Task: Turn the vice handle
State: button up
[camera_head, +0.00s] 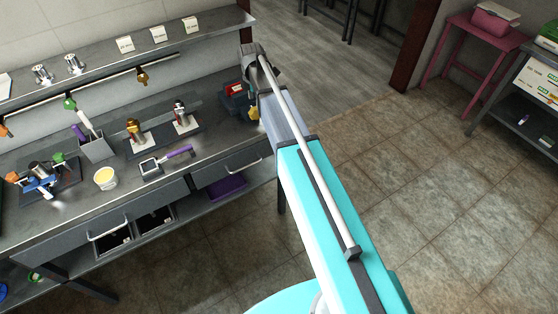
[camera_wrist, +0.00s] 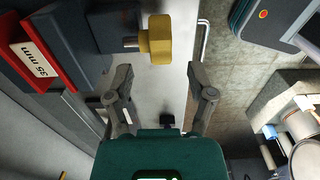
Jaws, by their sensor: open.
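The vice appears to be the dark blue-grey block with a red plate, at the right end of the bench in the head view (camera_head: 234,100). It also fills the upper left of the wrist view (camera_wrist: 72,42), where a label on the red plate reads "35 mm". Its yellow handle (camera_wrist: 157,40) sticks out on a short metal shaft, and shows small in the head view (camera_head: 254,113). My gripper (camera_wrist: 160,76) is open and empty. The handle appears just beyond the fingertips, roughly between them in the picture, not gripped.
The grey bench (camera_head: 215,150) carries gold and silver fittings, a purple-handled tool (camera_head: 168,160), a yellow-white tub (camera_head: 105,178) and a blue device (camera_head: 40,180). A shelf (camera_head: 130,50) runs above. A pink table (camera_head: 480,50) stands at the back right. The tiled floor between is clear.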

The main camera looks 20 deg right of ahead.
jog(key=shift+r+p, duration=3.45)
jog(key=shift+r, duration=0.35)
jog(key=s+f+m+b, duration=0.4)
jog(key=s+m, duration=0.3)
jog(key=s, duration=0.2)
jog(key=s+d+f+m+b, duration=0.1)
jog(key=s+f+m+b, duration=0.3)
jog(key=s+m, duration=0.3)
jog(key=s+f+m+b, duration=0.5)
jog(key=s+m, duration=0.2)
jog(key=s, duration=0.4)
jog(key=shift+s+d, duration=0.15)
jog(key=shift+s, duration=0.2)
jog(key=shift+w, duration=0.1)
notch_tip(320, 180, up, 13)
jog(key=m+p, duration=1.3)
jog(key=m, duration=0.2)
send_over(255, 108)
jog(key=shift+w, duration=0.1)
